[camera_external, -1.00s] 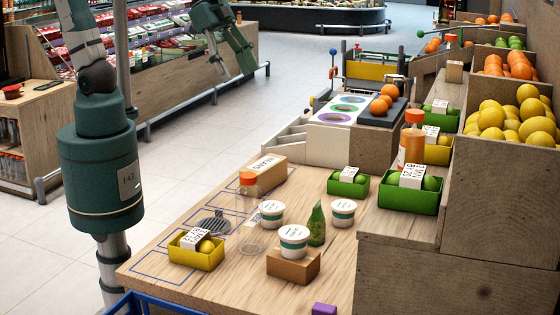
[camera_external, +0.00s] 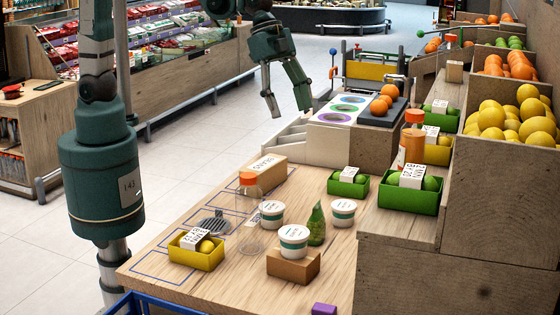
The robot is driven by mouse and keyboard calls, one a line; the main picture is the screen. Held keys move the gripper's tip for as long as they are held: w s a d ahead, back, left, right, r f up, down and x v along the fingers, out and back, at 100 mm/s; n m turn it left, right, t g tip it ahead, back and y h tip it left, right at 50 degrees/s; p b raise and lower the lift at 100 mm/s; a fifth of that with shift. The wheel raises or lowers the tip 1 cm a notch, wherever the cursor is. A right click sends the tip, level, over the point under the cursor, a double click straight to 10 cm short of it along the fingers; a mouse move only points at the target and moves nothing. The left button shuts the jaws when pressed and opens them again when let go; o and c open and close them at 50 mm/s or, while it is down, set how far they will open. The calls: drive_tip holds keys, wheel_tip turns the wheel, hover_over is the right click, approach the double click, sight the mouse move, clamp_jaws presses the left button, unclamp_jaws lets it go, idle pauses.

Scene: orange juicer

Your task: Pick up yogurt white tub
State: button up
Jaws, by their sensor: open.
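Three white yogurt tubs with lids and dark printed bands are on the wooden counter. One tub (camera_external: 293,241) sits on a brown box (camera_external: 293,267) at the front. One tub (camera_external: 271,213) stands to its left and behind, and one tub (camera_external: 343,211) stands to its right and behind. My gripper (camera_external: 290,112) is open and empty, fingers pointing down. In the picture it is above and behind the tubs, near the white stepped chute, well apart from them.
A clear bottle with an orange cap (camera_external: 248,217) and a green bottle (camera_external: 317,225) stand close to the tubs. A yellow crate (camera_external: 195,252), green crates (camera_external: 348,185) and a cardboard box (camera_external: 265,172) are around them. The counter's front left (camera_external: 228,291) is clear.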

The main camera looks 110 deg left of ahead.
drive_tip(key=w+f+m+b, duration=0.1)
drive_tip(key=w+f+m, duration=0.1)
drive_tip(key=w+f, duration=0.6)
drive_tip(key=m+g+h+b, duration=0.1)
drive_tip(key=m+h+b, duration=0.1)
approach(344, 204)
drive_tip(key=shift+w+d+f, duration=0.5)
drive_tip(key=shift+d+f, duration=0.2)
drive_tip(key=shift+d, duration=0.05)
drive_tip(key=shift+w+f, duration=0.15)
drive_tip(key=shift+f, duration=0.15)
drive_tip(key=shift+x, duration=1.3)
drive_tip(key=shift+f, duration=0.1)
drive_tip(key=shift+s+a+x, duration=0.1)
drive_tip(key=shift+x, duration=1.15)
drive_tip(key=shift+s+a+x, duration=0.1)
drive_tip(key=shift+s+x, duration=0.05)
drive_tip(key=shift+x, duration=1.1)
drive_tip(key=shift+f, duration=0.15)
